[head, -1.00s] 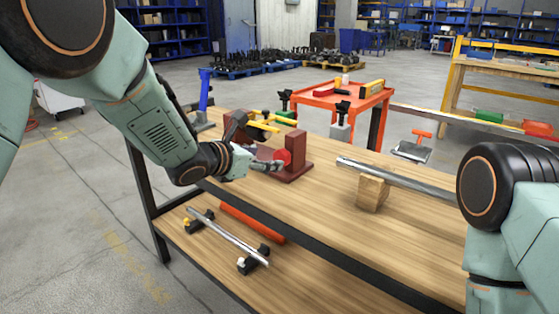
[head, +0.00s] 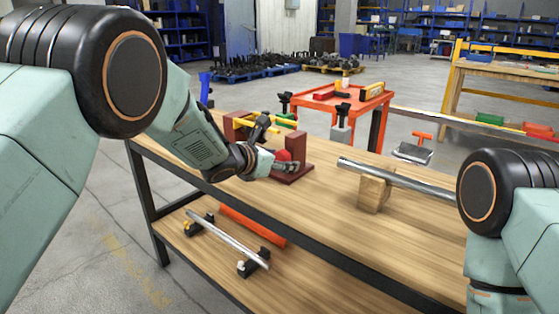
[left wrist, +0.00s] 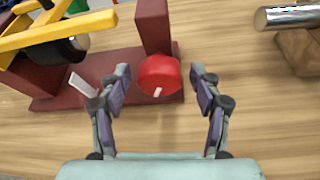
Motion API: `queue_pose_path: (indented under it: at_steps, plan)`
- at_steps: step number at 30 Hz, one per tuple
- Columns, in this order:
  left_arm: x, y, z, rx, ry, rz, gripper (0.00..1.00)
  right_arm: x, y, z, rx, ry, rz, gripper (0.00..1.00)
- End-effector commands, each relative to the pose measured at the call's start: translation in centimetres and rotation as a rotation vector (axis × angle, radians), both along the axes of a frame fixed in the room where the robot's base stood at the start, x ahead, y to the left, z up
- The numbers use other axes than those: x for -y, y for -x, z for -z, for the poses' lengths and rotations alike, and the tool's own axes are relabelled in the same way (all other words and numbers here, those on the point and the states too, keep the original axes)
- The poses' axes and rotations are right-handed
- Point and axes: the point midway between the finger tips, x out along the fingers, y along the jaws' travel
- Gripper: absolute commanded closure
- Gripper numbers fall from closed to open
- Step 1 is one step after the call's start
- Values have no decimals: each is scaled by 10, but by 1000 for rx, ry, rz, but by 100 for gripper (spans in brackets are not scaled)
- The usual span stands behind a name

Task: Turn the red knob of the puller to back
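The puller (head: 299,148) is a dark red frame with upright blocks on the wooden bench; it also shows in the left wrist view (left wrist: 153,25). Its red knob (left wrist: 158,73) is round, with a small white mark on its lower edge. In the head view the knob (head: 284,155) is partly hidden by my gripper. My left gripper (left wrist: 160,78) is open, with one finger on each side of the knob and a visible gap on both sides. In the head view the left gripper (head: 283,166) is at the puller's near side. My right gripper is out of view.
Yellow-handled parts (left wrist: 60,32) lie over the puller's left side. A metal bar (head: 400,177) rests on a wooden block (head: 373,193) to the right. An orange cart (head: 345,100) stands behind the bench (head: 320,225). The bench top in front of the puller is clear.

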Motion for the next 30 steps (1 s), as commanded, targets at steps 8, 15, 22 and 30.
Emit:
queue_pose_path:
  at_steps: [8,15,22,30]
  plan:
    - [0,0,0,0,0,0,62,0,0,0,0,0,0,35]
    - [0,0,0,0,0,0,82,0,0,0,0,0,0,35]
    - [0,0,0,-4,5,0,89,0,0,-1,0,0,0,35]
    - [-1,0,-2,-67,89,0,89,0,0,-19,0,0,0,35]
